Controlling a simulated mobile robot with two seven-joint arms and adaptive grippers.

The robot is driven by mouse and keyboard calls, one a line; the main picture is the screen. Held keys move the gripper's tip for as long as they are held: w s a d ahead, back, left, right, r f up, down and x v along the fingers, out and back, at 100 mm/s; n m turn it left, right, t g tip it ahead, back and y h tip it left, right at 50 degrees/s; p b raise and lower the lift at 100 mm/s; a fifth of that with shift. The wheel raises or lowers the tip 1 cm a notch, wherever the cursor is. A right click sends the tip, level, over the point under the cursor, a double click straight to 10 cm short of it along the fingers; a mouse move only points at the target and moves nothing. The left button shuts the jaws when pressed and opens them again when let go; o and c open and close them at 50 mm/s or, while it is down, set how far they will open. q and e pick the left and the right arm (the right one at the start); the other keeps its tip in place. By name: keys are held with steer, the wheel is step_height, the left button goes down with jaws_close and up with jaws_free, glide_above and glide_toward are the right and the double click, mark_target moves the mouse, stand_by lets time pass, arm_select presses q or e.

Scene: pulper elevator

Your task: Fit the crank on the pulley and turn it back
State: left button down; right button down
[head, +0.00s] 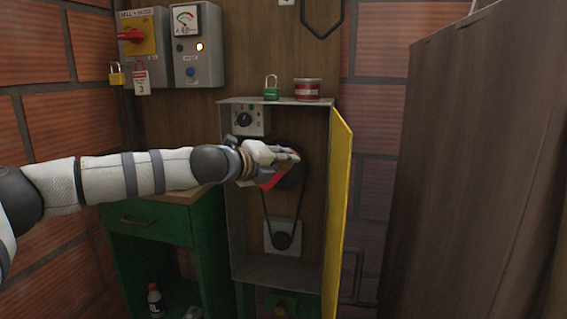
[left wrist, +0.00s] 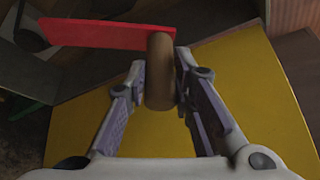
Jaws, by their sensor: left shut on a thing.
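The crank has a red arm (left wrist: 105,33) and a brown handle (left wrist: 160,75). My left gripper (left wrist: 160,90) is shut on the brown handle in the left wrist view. In the head view my left gripper (head: 285,157) is at the upper part of the open grey cabinet, and a bit of the red crank (head: 270,181) shows below it. The dark upper pulley (head: 292,177) is behind the gripper, partly hidden. A belt runs down to a small lower pulley (head: 282,240). Whether the crank is seated on the pulley cannot be told. My right gripper is not in view.
The cabinet's yellow door (head: 338,200) stands open on the right. A green padlock (head: 271,87) and a red-and-white tin (head: 307,89) stand on the cabinet top. A green workbench (head: 150,222) is at left, a brown panel (head: 470,160) at right.

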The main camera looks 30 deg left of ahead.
arm_select(q)
steer(key=shift+w+a+r, duration=0.1)
steer(key=shift+w+a, duration=0.05)
steer(key=shift+w, duration=0.65)
stand_by(1.1)
steer(key=shift+w, duration=0.2)
steer(key=shift+w+a, duration=0.1)
steer(key=shift+w, duration=0.05)
stand_by(0.4)
steer(key=shift+w+a, duration=0.1)
steer(key=shift+w, duration=0.45)
steer(key=shift+w+a, duration=0.1)
steer(key=shift+w, duration=0.35)
steer(key=shift+a, duration=0.1)
stand_by(0.5)
